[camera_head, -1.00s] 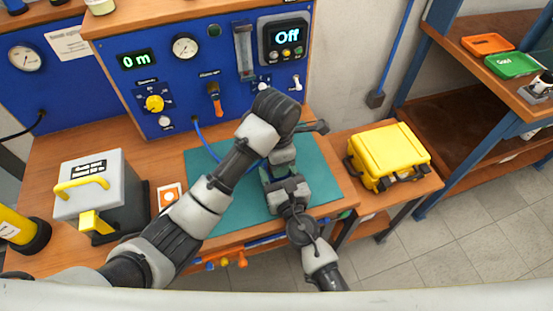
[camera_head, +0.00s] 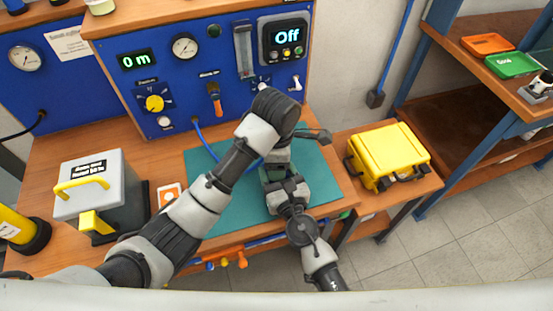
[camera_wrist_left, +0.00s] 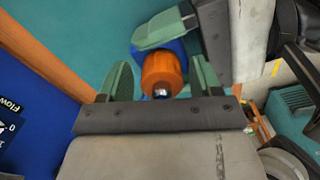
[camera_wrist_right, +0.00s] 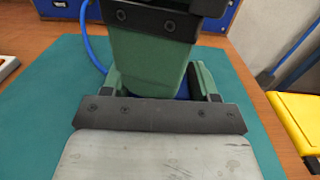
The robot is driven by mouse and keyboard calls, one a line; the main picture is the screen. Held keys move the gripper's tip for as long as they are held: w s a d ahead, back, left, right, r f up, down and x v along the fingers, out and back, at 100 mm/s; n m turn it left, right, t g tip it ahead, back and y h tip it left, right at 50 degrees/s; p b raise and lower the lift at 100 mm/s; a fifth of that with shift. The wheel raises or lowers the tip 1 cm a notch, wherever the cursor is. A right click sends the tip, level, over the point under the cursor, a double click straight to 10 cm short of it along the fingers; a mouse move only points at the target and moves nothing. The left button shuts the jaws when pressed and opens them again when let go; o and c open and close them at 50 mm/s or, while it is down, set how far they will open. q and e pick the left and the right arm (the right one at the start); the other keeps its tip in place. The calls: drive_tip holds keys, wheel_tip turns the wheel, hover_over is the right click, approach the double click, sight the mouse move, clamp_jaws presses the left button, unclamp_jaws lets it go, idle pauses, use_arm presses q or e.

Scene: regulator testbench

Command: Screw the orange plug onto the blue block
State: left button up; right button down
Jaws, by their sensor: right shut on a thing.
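The orange plug (camera_wrist_left: 162,72) shows in the left wrist view, with a shiny metal tip facing the camera. It sits against the blue block (camera_wrist_left: 181,47); I cannot tell how far it is threaded on. My left gripper (camera_wrist_left: 158,82) is open, with one green finger on each side of the plug and visible gaps. My right gripper (camera_wrist_right: 163,84) is shut on the blue block, of which only a sliver (camera_wrist_right: 183,86) shows in the right wrist view behind the left gripper's green finger. In the head view both grippers meet over the mat, and plug and block are hidden.
The teal mat (camera_head: 325,180) lies on the wooden bench under the grippers. A blue test panel (camera_head: 185,85) stands behind, with a blue hose (camera_head: 205,142) running from it. A grey case (camera_head: 90,190) is on the left, a yellow case (camera_head: 390,157) on the right.

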use_arm(q)
drive_tip(key=shift+a+r, duration=0.15)
drive_tip(key=shift+r, duration=2.1)
drive_tip(key=shift+c, duration=0.5)
drive_tip(key=shift+r+n, duration=0.4)
drive_tip(key=shift+r, duration=0.05)
drive_tip(key=shift+s+r+n, duration=0.1)
drive_tip(key=shift+r+n, duration=1.2)
